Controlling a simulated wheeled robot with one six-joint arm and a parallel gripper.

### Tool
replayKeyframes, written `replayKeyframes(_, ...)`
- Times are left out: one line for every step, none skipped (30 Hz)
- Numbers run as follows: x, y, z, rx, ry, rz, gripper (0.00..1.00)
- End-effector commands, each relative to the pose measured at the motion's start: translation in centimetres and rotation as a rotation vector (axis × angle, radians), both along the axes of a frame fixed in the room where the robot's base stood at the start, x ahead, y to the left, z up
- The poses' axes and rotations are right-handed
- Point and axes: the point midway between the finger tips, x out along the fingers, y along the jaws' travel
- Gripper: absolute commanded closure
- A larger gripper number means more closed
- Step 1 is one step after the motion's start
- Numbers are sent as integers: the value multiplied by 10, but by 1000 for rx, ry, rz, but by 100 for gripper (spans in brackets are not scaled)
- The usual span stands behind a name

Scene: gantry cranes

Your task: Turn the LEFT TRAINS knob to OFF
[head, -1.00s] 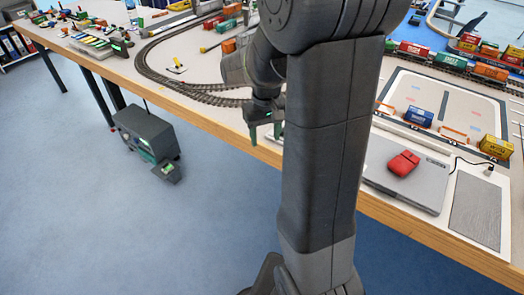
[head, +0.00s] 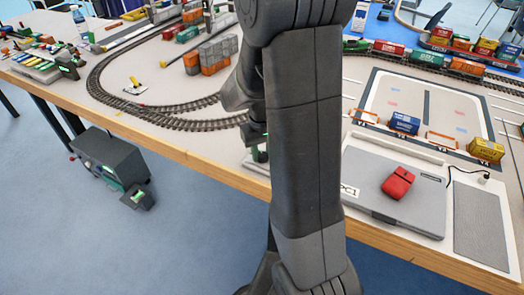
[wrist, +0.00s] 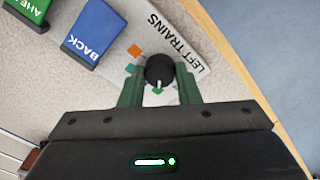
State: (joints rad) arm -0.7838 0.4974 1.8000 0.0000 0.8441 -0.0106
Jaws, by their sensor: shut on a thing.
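The LEFT TRAINS knob (wrist: 160,69) is a round black knob with a white pointer line, on a pale plate (wrist: 190,50) lettered LEFT TRAINS. In the wrist view its pointer is toward the gripper side, near a green mark; an orange and a teal mark lie to its left. My gripper (wrist: 159,76) has its two green fingers shut on the knob, one on each side. In the head view my gripper (head: 258,153) is low at the table's front edge, partly behind my arm, and the knob cannot be made out.
A blue BACK block (wrist: 94,34) and a green AHEAD block (wrist: 30,8) stand left of the plate. The wooden table edge (wrist: 235,62) is close on the right.

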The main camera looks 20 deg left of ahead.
Motion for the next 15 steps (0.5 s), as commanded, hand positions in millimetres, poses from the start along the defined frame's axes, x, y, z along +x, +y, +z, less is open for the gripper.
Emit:
replayKeyframes(0,0,0,0,0,0,88)
replayKeyframes(0,0,0,0,0,0,93)
replayKeyframes(0,0,0,0,0,0,93)
replayKeyframes(0,0,0,0,0,0,93)
replayKeyframes(0,0,0,0,0,1,93)
replayKeyframes(0,0,0,0,0,3,93)
replayKeyframes(0,0,0,0,0,6,93)
replayKeyframes(0,0,0,0,0,9,93)
replayKeyframes(0,0,0,0,0,16,93)
replayKeyframes(0,0,0,0,0,24,93)
replayKeyframes(0,0,1,0,0,33,93)
replayKeyframes(0,0,1,0,0,47,93)
replayKeyframes(0,0,1,0,0,60,93)
replayKeyframes(0,0,1,0,0,76,93)
replayKeyframes(0,0,1,0,0,98,93)
